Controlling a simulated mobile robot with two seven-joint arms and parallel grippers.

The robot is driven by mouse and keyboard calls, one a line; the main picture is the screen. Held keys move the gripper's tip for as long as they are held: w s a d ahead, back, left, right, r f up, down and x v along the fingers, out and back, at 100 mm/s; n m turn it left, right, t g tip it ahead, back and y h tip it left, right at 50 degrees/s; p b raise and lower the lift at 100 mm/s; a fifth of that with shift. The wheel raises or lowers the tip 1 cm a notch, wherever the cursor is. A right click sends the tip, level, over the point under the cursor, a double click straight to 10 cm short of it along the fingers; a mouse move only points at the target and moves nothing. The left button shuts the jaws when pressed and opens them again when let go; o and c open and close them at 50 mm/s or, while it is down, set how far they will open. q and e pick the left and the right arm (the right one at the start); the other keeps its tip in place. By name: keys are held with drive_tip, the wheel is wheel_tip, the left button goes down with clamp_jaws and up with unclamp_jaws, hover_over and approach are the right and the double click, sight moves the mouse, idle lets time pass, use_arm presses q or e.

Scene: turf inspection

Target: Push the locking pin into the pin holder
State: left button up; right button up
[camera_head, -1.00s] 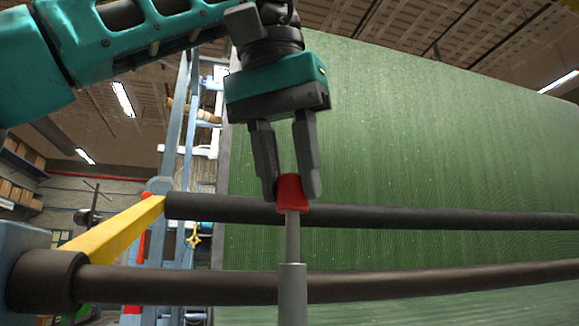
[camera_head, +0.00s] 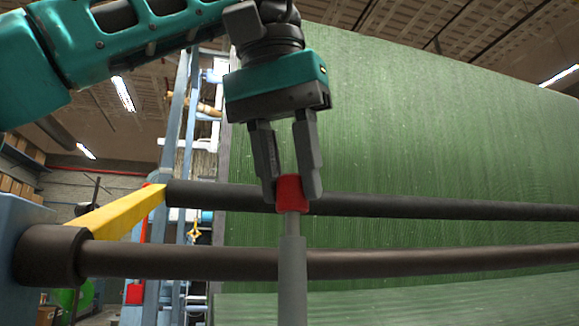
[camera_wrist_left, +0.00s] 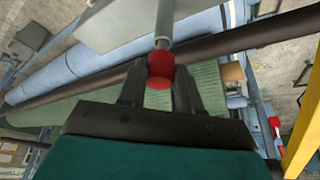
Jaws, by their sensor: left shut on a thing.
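The locking pin has a red head (camera_head: 292,194) and a thin grey shaft (camera_head: 291,224). The shaft runs down into the top of the grey upright pin holder (camera_head: 292,280), with a short length still showing between head and holder. My left gripper (camera_head: 292,192) points down and is shut on the red head. In the left wrist view, the red head (camera_wrist_left: 160,70) sits between the fingertips, with the grey holder (camera_wrist_left: 166,20) beyond it. The part of the shaft inside the holder is hidden. My right gripper is not in view.
Two dark horizontal bars, an upper one (camera_head: 430,206) and a lower one (camera_head: 430,262), cross behind the pin and holder. A large green turf sheet (camera_head: 430,130) stands behind them. A yellow beam (camera_head: 120,218) and blue frame stand at the left.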

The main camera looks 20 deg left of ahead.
use_arm(q)
drive_tip(key=o, duration=1.1)
drive_tip(key=shift+f, duration=0.1)
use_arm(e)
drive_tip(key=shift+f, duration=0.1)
use_arm(q)
drive_tip(key=shift+p+v, duration=5.05)
drive_tip(key=shift+v, duration=1.45)
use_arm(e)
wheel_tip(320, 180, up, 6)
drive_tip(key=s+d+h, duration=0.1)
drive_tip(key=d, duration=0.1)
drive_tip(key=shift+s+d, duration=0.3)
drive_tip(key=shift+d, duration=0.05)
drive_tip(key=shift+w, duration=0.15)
